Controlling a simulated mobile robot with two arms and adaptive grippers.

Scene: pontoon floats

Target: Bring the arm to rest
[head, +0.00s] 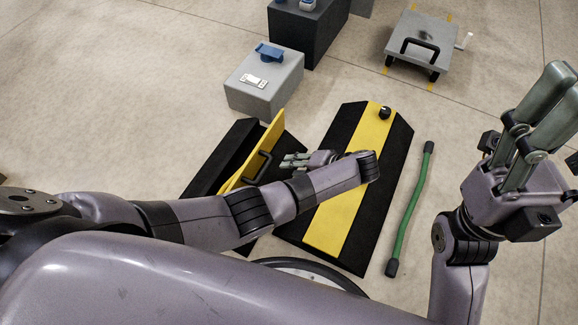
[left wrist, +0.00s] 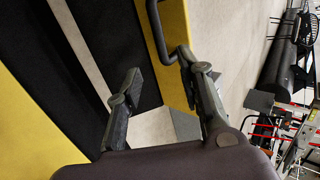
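My left gripper (head: 287,160) reaches in from the left in the head view, its fingers pointing left toward a black handle (head: 259,167) on a raised yellow panel (head: 254,152). In the left wrist view its two fingers (left wrist: 166,71) are spread apart with nothing between them. The black handle (left wrist: 166,35) lies just beyond the fingertips, nearer the right finger; whether it touches that finger I cannot tell. My right gripper (head: 568,82) is raised at the right edge of the head view, its fingers side by side and empty.
A black ramp with a yellow stripe (head: 335,215) lies under my left forearm. A green bar (head: 419,205) lies to its right. A grey box (head: 263,88), a dark block (head: 308,35) and a grey plate with a handle (head: 420,42) stand farther back. Floor between them is clear.

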